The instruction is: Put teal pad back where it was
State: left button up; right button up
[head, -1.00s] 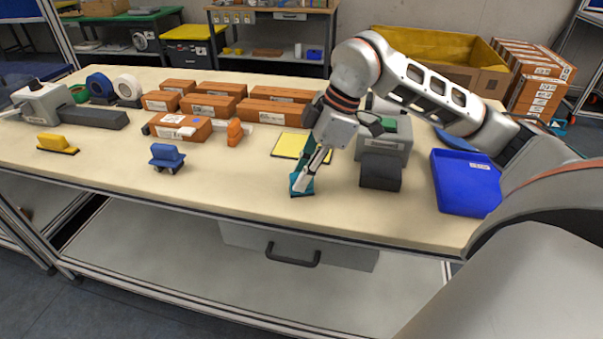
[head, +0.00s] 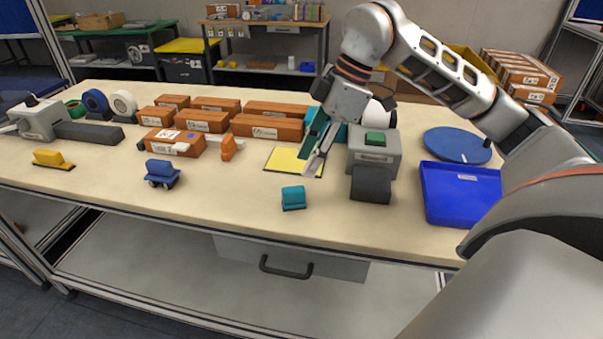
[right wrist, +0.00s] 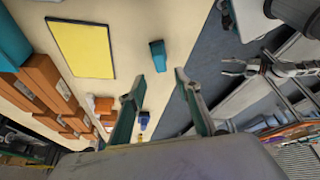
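The small teal pad (head: 293,198) stands on the tabletop near the front edge, in front of the yellow mat (head: 285,169). It also shows in the right wrist view (right wrist: 158,55), apart from the fingers. My right gripper (head: 309,163) is above and behind the pad, over the right side of the mat. Its two fingers (right wrist: 157,86) are spread, with nothing between them. My left gripper (right wrist: 225,67) appears small in the right wrist view, with its fingers apart and empty. It is out of the head view.
A grey device with a green top (head: 375,148) and a dark front block (head: 371,184) stands right of the pad. A blue tray (head: 460,195) lies farther right. A blue holder (head: 162,173), an orange holder (head: 228,147) and several boxes (head: 267,127) are left and behind.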

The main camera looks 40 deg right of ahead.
pick_arm(q)
jog(key=shift+s+d+f, duration=0.1)
jog(key=shift+s+f, duration=0.25)
jog(key=shift+s, duration=0.25)
pick_arm(e)
jog(key=v, duration=0.3)
jog(key=shift+d+r, duration=0.1)
pick_arm(q)
jog(key=shift+w+r, duration=0.1)
jog(key=shift+r, duration=0.05)
